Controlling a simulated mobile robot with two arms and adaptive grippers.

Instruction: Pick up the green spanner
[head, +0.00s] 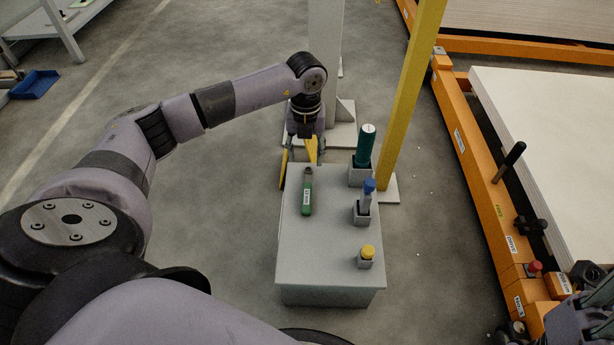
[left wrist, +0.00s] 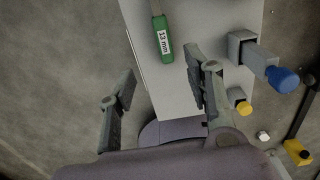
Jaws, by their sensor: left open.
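The green spanner (head: 307,197) lies on the left part of a small grey bench top (head: 325,245). Its green handle points toward me and its grey end points away. In the left wrist view the green handle (left wrist: 164,40) carries a white "13 mm" label. My left gripper (head: 303,158) is open and empty at the far edge of the bench, beyond the spanner's grey end. In the left wrist view its fingers (left wrist: 162,82) are apart, with the handle ahead of the gap and not between them. Part of my right gripper (head: 583,312) shows at the bottom right, cut off.
Along the bench's right side stand a dark green cylinder (head: 365,146), a blue-topped tool (head: 369,187) and a yellow-topped one (head: 367,251), each in a grey holder. A yellow post (head: 408,95) rises behind them. An orange frame (head: 480,190) with a white panel is at right.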

